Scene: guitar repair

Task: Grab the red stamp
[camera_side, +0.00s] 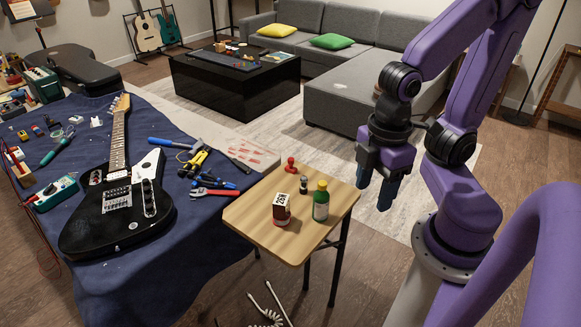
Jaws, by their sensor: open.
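The red stamp (291,166) stands upright near the back edge of the small wooden table (256,222). It has a round knob on top and a wider base. My gripper (374,194) points down, open and empty, to the right of the stamp and past the table's right edge. A clear gap lies between them.
On the small table are a small dark object (303,186) just in front of the stamp, a green bottle (320,203) and a dark red container (281,212). Left, a blue-covered bench (190,240) holds an electric guitar (118,205) and tools. The table's front left is clear.

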